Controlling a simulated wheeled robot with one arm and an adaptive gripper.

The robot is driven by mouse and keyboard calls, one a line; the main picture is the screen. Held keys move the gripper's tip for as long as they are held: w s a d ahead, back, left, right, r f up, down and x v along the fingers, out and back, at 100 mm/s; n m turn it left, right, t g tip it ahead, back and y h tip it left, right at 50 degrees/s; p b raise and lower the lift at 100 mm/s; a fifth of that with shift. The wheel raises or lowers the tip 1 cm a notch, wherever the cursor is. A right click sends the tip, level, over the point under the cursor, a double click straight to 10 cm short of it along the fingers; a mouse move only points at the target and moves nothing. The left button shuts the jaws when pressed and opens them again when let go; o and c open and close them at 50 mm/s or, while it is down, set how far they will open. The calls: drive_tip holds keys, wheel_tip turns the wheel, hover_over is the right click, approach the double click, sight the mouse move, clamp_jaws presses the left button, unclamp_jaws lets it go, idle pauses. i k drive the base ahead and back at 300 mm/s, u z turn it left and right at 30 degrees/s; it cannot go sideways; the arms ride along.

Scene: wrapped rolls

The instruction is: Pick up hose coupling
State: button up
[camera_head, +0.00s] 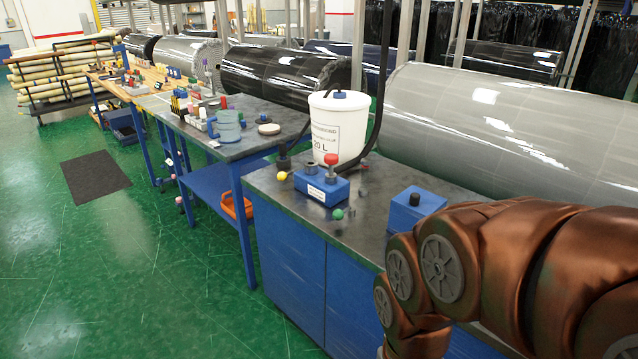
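I cannot tell for certain which item is the hose coupling. On the grey-topped blue cabinet (262,185) stands a labelled blue block (321,190). A short dark cylindrical piece (311,168) and a red-topped piece (331,161) are on or just behind the block. A yellow ball-shaped piece (282,176) lies to its left and a green one (338,214) at its front. A black fitting (284,158) stands behind it on the left. My copper-coloured arm fills the lower right; my gripper is out of view.
A white bucket (338,135) with a black hose stands behind the block. A blue box with a black knob (414,205) stands near my arm. Large wrapped rolls (500,130) lie behind. A tool table (240,150) stands to the left. Green floor (130,270) is open at left.

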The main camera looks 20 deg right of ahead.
sight(282, 145)
drive_tip(key=u, duration=0.35)
drive_tip(key=i, duration=0.85)
drive_tip(key=u, duration=0.55)
drive_tip(key=i, duration=1.7)
drive_tip(key=z, duration=0.6)
drive_tip(key=i, duration=0.65)
drive_tip(key=z, duration=0.2)
